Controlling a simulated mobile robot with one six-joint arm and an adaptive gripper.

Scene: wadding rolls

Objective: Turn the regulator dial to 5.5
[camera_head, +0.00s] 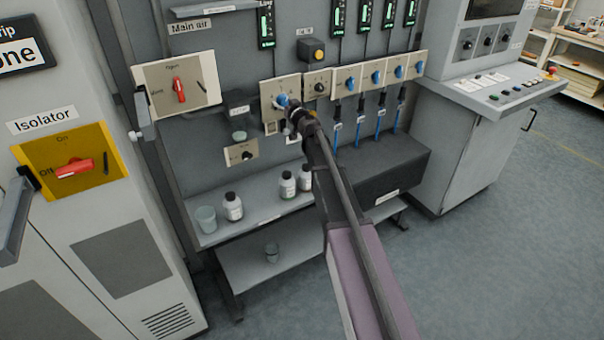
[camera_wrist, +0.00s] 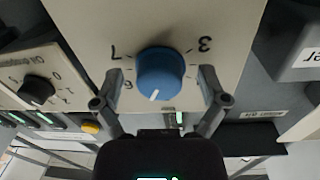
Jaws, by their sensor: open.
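The regulator dial (camera_head: 282,100) is a blue round knob on a cream plate on the grey panel, partly hidden by my gripper in the head view. In the wrist view, the blue dial (camera_wrist: 160,72) sits between my fingers, with a white pointer line toward its lower left. Printed figures 7 and 3 show around it, plus one that looks like a 6 or 9. My gripper (camera_wrist: 160,84) is open, one finger on each side of the dial, with small visible gaps. In the head view my gripper (camera_head: 291,109) is right at the dial.
A black selector knob (camera_head: 320,87) is close on the right, with several blue knobs beyond it. A red-handled main air switch (camera_head: 179,90) is to the left. Bottles (camera_head: 233,207) stand on the shelf (camera_head: 262,216) below. A black box (camera_head: 375,170) is below right.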

